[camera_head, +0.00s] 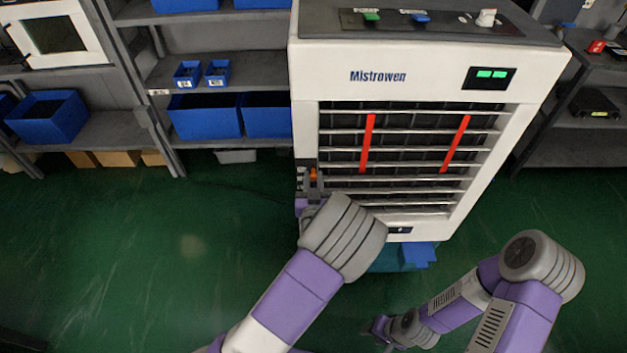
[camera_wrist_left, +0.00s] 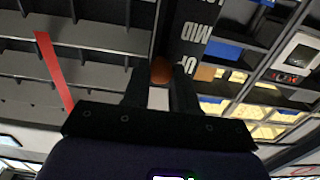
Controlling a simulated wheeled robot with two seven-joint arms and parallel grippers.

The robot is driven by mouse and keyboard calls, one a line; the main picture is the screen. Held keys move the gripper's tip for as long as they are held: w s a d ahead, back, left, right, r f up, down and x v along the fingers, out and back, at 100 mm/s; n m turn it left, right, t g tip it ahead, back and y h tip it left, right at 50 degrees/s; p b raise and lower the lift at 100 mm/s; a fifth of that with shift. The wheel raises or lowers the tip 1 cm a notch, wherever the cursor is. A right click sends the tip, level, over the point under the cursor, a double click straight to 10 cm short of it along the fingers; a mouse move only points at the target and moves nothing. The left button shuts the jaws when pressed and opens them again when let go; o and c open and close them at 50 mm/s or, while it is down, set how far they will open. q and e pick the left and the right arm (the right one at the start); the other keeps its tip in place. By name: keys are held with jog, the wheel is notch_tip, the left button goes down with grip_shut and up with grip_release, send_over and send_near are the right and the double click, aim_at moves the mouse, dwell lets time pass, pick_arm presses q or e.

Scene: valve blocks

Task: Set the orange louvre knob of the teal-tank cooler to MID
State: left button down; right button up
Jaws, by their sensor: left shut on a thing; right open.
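The white Mistrowen cooler (camera_head: 430,60) stands upright ahead of me, with its teal tank (camera_head: 390,262) at the bottom, partly hidden by my left arm. The orange louvre knob (camera_head: 313,174) is at the left edge of the front grille. In the left wrist view the knob (camera_wrist_left: 160,71) sits between the fingertips, beside the word UP on a dark label strip (camera_wrist_left: 190,40); MID is further along the strip. My left gripper (camera_head: 312,184) is shut on the knob. My right gripper (camera_head: 377,329) is open and low, away from the cooler.
Two red strips (camera_head: 367,145) hang on the grille. The cooler's top has a green switch (camera_head: 371,15), a blue switch (camera_head: 421,17) and a white dial (camera_head: 487,17). Shelves with blue bins (camera_head: 205,116) stand at left, another rack (camera_head: 570,148) at right. The green floor is clear at left.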

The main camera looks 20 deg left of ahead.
pick_arm(q)
notch_tip(320, 180, down, 4)
jog(key=b, duration=0.3)
jog(key=shift+f+b, duration=0.1)
jog(key=shift+b, duration=0.25)
jog(key=c, duration=0.9)
grip_release()
jog(key=v, duration=0.7)
jog(key=shift+s+d+p, duration=0.15)
jog(key=shift+s+p, duration=0.2)
jog(key=shift+p, duration=0.05)
